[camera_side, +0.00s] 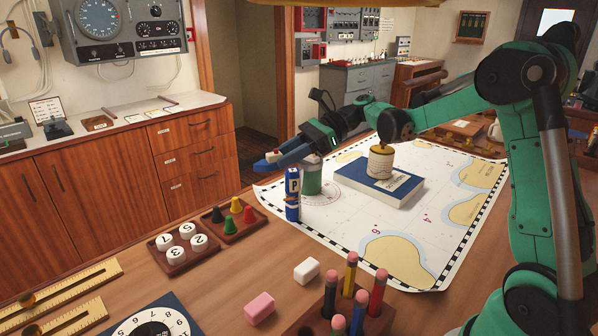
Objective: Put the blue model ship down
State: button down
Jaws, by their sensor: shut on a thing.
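The blue model ship (283,155) is in my gripper (304,146), near the left edge of the chart. Its long blue body points to the left, with a small reddish part on it. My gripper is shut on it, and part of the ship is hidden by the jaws. The ship is raised above the table, over or close to a green and white cylinder (312,181) and a blue block marked P (292,184). I cannot tell whether it touches either one.
A white chart (330,222) covers the table's middle. A blue book (400,190) with a cream and brass canister (381,162) lies on it. Trays with pegs (238,224) and numbered pieces (172,260), two erasers (259,308) and a pencil block (318,318) are in front.

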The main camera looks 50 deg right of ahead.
aim_at(289, 246)
notch_tip(289, 246, down, 19)
jog(key=shift+r, duration=0.2)
jog(key=shift+f, duration=0.1)
dwell(0.3)
jog(key=c, duration=0.6)
grip_release()
